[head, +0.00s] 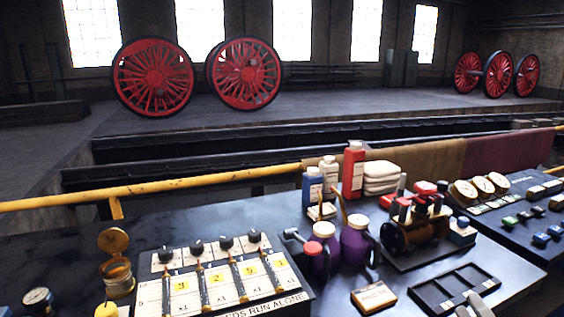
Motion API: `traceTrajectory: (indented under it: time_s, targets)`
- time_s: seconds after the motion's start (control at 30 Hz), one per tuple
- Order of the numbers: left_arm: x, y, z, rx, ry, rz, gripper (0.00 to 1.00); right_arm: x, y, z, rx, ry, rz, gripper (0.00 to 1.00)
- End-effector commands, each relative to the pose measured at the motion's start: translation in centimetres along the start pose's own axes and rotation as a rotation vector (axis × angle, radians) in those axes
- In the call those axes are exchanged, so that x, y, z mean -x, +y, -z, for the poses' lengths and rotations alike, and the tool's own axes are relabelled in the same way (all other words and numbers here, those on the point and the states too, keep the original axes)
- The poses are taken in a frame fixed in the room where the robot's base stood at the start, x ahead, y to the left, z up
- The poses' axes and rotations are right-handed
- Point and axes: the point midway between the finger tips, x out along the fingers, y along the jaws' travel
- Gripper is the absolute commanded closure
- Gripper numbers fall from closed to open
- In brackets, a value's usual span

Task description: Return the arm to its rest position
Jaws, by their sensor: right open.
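My right gripper (472,306) shows at the bottom right edge of the head view. Only its pale grey fingertips are in view, apart and with nothing seen between them. They are in front of a black compartment tray (425,297) and overlap its near right part. The rest of my right arm is outside the picture. My left gripper is not in view.
A dark bench (215,215) carries a switch panel (218,280), purple jugs (357,240), a small brass-and-red engine model (400,236), a small box (373,297) and gauges (465,191). A yellow rail (180,184) runs behind. Red wheels (153,77) stand far back.

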Motion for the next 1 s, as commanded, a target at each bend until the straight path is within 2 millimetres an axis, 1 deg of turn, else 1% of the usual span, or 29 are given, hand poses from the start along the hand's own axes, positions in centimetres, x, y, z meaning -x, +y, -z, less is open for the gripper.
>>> traceTrajectory:
  time_s: [0.07,0.1,0.17,0.2,0.27,0.3,0.37,0.4,0.47,0.5,0.57,0.6,0.67,0.7,0.77,0.8,0.87,0.9,0.93,1.0]
  targets:
    - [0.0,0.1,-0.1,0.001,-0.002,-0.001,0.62,1.3,-0.8,-1.8,-0.148,-0.159,0.022,0.58]
    - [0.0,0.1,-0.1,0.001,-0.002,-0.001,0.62,2.1,-1.4,-2.9,-0.227,-0.248,0.04,0.58]
    - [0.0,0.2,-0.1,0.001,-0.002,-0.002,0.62,3.6,-2.8,-4.2,-0.342,-0.381,0.079,0.58]
    - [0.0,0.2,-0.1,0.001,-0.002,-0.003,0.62,4.7,-3.8,-4.8,-0.417,-0.467,0.111,0.58]
    - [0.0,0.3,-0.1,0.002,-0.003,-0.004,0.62,6.7,-5.7,-5.5,-0.525,-0.597,0.169,0.58]
    - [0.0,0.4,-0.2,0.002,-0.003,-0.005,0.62,8.2,-7.0,-5.7,-0.596,-0.68,0.214,0.58]
    - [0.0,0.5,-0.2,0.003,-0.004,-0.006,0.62,10.5,-9.0,-5.5,-0.7,-0.802,0.291,0.58]
    - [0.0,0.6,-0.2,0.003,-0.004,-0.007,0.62,12.2,-10.4,-5.1,-0.767,-0.881,0.349,0.58]
    - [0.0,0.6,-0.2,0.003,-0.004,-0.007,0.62,14.7,-12.2,-4.0,-0.863,-0.988,0.441,0.58]
    - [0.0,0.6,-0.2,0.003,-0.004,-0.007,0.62,16.3,-13.3,-3.1,-0.92,-1.052,0.506,0.58]
    - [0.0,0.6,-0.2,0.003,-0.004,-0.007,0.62,18.5,-14.7,-1.4,-0.998,-1.137,0.602,0.58]
    - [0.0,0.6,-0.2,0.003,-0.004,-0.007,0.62,19.9,-15.3,-0.3,-1.043,-1.184,0.664,0.58]
    - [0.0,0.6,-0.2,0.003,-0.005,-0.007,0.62,21.7,-16.1,1.5,-1.105,-1.245,0.755,0.58]
    - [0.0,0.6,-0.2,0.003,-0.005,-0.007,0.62,22.8,-16.4,2.7,-1.143,-1.278,0.814,0.58]
    - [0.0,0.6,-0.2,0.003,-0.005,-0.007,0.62,24.3,-16.8,4.5,-1.193,-1.324,0.902,0.58]
    - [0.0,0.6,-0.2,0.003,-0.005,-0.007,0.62,25.2,-16.9,5.7,-1.225,-1.348,0.96,0.58]
    - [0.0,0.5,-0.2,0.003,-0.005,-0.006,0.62,26.6,-16.9,7.5,-1.27,-1.381,1.048,0.58]
    - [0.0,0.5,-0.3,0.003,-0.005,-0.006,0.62,27.4,-16.8,8.8,-1.297,-1.399,1.107,0.58]
    - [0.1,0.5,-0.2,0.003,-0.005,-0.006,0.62,27.6,-17.3,9.0,-1.299,-1.404,1.124,0.58]
    - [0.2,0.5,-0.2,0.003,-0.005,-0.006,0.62,27.6,-19.2,8.7,-1.29,-1.408,1.123,0.58]
